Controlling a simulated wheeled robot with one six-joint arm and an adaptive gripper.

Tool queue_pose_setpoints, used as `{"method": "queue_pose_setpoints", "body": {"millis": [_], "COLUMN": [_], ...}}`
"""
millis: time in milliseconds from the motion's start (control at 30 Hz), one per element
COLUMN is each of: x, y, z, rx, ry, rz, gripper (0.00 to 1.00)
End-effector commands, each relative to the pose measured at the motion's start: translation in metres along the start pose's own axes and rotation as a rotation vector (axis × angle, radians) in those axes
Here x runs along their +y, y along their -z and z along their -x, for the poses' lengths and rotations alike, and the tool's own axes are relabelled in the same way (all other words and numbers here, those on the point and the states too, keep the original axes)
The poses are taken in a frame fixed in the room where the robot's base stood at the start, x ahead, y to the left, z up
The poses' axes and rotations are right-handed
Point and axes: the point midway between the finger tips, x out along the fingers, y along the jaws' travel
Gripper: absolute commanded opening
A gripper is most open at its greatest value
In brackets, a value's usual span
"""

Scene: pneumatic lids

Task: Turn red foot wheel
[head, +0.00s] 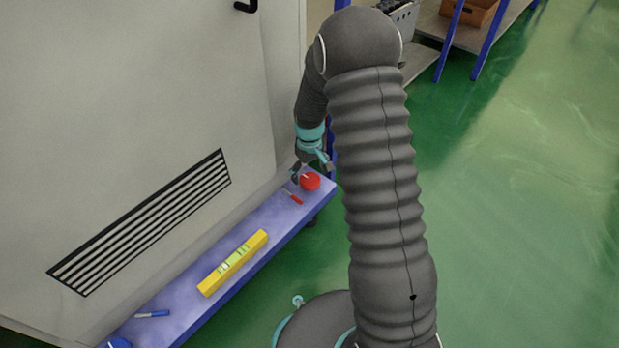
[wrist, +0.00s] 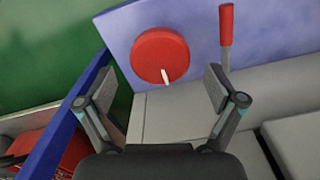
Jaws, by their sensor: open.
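The red foot wheel (head: 310,181) sits near the far end of the blue ledge (head: 264,232) in the head view. In the wrist view the red wheel (wrist: 160,54) is a round disc with a white pointer mark at its lower edge. My gripper (head: 313,172) is just above and beside the wheel in the head view. In the wrist view my gripper (wrist: 160,85) is open, with one finger on each side below the wheel. The fingers look apart from it, and nothing is between them.
A yellow spirit level (head: 233,263) and a blue-handled item (head: 153,314) lie along the ledge. The grey cabinet (head: 140,110) rises behind the ledge. Green floor (head: 530,200) is open to the right.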

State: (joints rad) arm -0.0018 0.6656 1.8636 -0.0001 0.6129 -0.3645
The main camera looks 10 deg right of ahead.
Motion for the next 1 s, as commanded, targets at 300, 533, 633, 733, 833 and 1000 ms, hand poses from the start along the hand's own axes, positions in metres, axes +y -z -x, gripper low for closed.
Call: {"method": "queue_pose_setpoints", "body": {"millis": [300, 533, 633, 733, 833, 1000], "x": [0.000, 0.000, 0.000, 0.000, 0.000, 0.000], "y": [0.000, 0.000, 0.000, 0.000, 0.000, 0.000], "z": [-0.020, -0.020, -0.020, -0.020, -0.020, -0.020], "rx": [0.000, 0.000, 0.000, 0.000, 0.000, 0.001], "ry": [0.000, 0.000, 0.000, 0.000, 0.000, 0.000], "rz": [0.000, 0.000, 0.000, 0.000, 0.000, -0.008], "gripper": [0.93, 0.93, 0.68, 0.43, 0.33, 0.34]}}
